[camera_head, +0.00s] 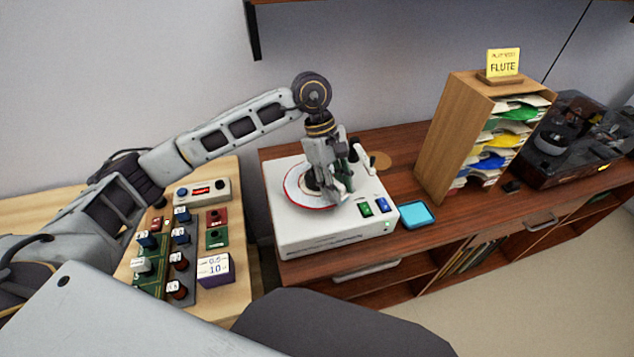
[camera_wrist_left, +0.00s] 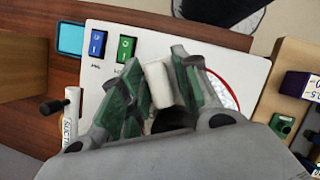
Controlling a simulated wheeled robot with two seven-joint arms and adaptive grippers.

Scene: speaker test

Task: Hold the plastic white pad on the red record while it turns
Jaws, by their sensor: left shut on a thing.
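My left gripper (camera_head: 338,196) reaches down over the white record player (camera_head: 295,232). It is shut on the white pad (camera_wrist_left: 158,84), which shows between the green-lined fingers in the left wrist view. In the head view the pad is hard to tell from the fingers. The record (camera_head: 296,199) lies on the player, pale with a red rim, partly hidden by my gripper. Its red edge and pale surface also show beside the fingers in the left wrist view (camera_wrist_left: 228,88). I cannot tell whether the pad touches the record. My right gripper is not in view.
Green (camera_head: 366,209) and blue (camera_head: 382,205) switches sit at the player's front right. A blue tray (camera_head: 416,214) lies beside it on the wooden cabinet (camera_head: 400,172). A wooden paper rack (camera_head: 457,133) stands further right. Electronics, including a purple box (camera_head: 214,269), sit on the left table.

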